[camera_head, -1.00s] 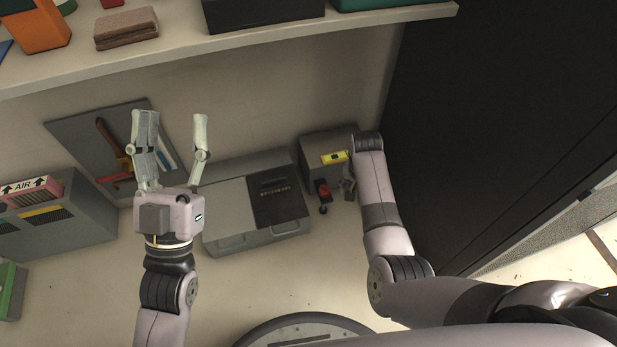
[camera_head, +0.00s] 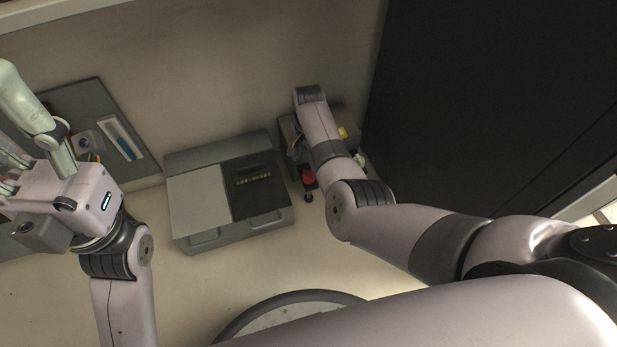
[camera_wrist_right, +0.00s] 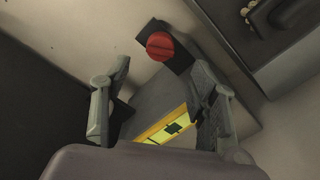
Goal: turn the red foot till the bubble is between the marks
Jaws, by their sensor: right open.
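The red foot (camera_head: 308,177) sits on a dark bracket at the front of a small grey unit (camera_head: 290,130) by the wall. In the right wrist view the red foot (camera_wrist_right: 160,45) is a round slotted knob just beyond my open right gripper (camera_wrist_right: 162,66), roughly midway between the fingertips and not touched. The yellow level (camera_head: 343,132) also shows between the fingers in the wrist view (camera_wrist_right: 155,134), partly hidden by my wrist. I cannot make out the bubble or marks. My left gripper (camera_head: 18,125) is open and empty, at the left edge.
A grey case (camera_head: 200,200) with a dark panel stands left of the unit. A grey tool board (camera_head: 105,105) leans on the wall at left. A tall black cabinet (camera_head: 470,110) is close on the right. The floor in front of the case is clear.

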